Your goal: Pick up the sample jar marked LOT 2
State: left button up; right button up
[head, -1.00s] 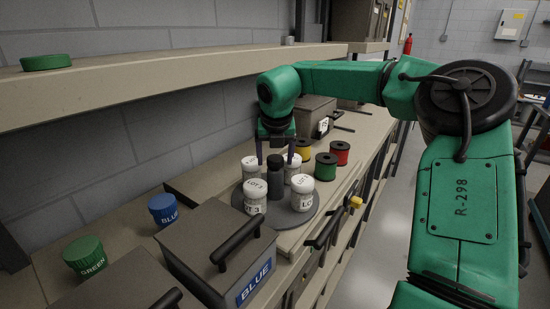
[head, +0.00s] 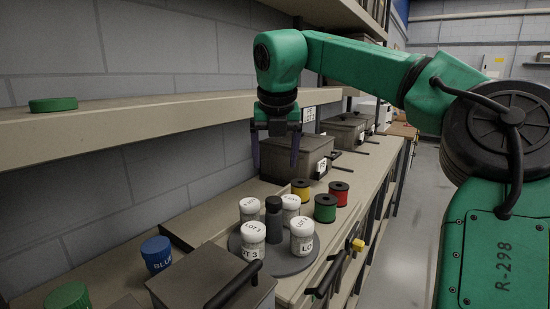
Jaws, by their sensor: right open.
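Several white-capped sample jars stand upright on a round grey turntable (head: 272,264) around a dark centre post (head: 274,219). The front left jar (head: 253,240) reads LOT 3. The front right jar (head: 302,236) shows only "LO", its number turned out of sight. The back left jar (head: 249,209) and back right jar (head: 291,204) have labels too small or hidden to read, so I cannot tell which is LOT 2. My right gripper (head: 275,165) points down, open and empty, above the back jars and apart from them. My left gripper is not in view.
Yellow (head: 301,190), green (head: 325,208) and red (head: 339,194) spools stand right of the turntable. A grey lidded bin (head: 298,158) is behind. A blue tub (head: 156,254) and green tub (head: 68,297) are front left. A shelf (head: 130,126) runs along the wall.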

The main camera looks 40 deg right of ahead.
aim_at(301, 228)
jog(key=k, duration=1)
